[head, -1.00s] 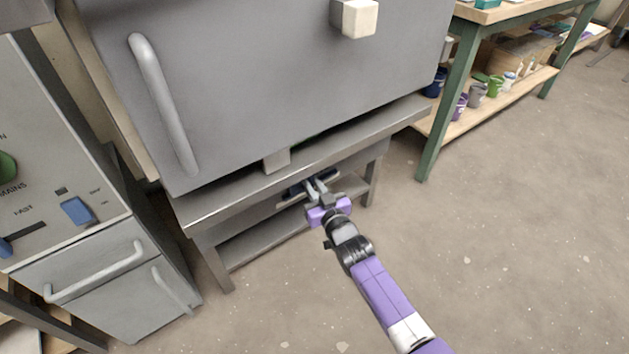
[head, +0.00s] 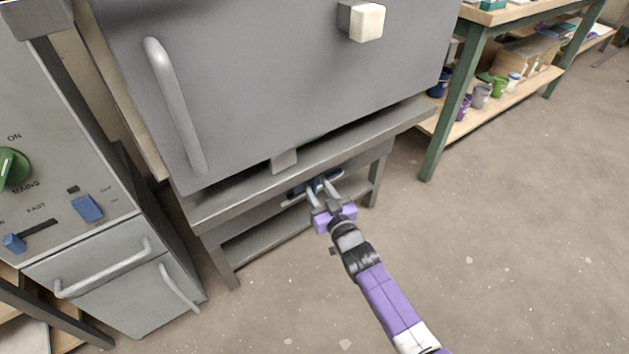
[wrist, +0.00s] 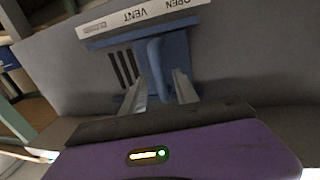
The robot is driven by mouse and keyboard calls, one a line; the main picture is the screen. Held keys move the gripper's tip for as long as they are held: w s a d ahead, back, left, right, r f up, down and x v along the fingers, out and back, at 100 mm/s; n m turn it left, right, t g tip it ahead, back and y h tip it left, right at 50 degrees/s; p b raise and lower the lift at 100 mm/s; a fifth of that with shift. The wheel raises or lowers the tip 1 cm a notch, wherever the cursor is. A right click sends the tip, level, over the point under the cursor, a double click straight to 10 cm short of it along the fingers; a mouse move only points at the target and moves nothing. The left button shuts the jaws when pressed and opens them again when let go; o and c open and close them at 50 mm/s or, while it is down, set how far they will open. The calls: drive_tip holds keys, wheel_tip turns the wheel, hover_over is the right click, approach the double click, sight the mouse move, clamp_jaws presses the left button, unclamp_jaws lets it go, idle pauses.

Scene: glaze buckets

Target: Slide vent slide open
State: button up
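The vent slide is a blue plate with an upright blue handle (wrist: 156,66), below a white label (wrist: 140,14) reading VENT and OPEN, upside down in the wrist view. Dark slots (wrist: 123,68) show beside the handle on its left. In the head view the vent slide (head: 299,190) sits under the kiln, partly hidden by my gripper. My gripper (head: 322,190) is open. In the wrist view its two fingers (wrist: 160,90) stand on either side of the handle, with gaps showing; I cannot tell how deep the handle sits between them.
The grey kiln (head: 260,90) stands on a metal stand (head: 215,215) just above my gripper. A control cabinet (head: 100,270) with handles is at the left. A green-legged bench (head: 450,125) with several buckets is at the right. The floor (head: 510,240) at right is clear.

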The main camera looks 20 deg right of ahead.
sight(316, 184)
drive_tip(key=s+p, duration=0.3)
drive_tip(key=s, duration=0.3)
drive_tip(key=shift+d, duration=0.3)
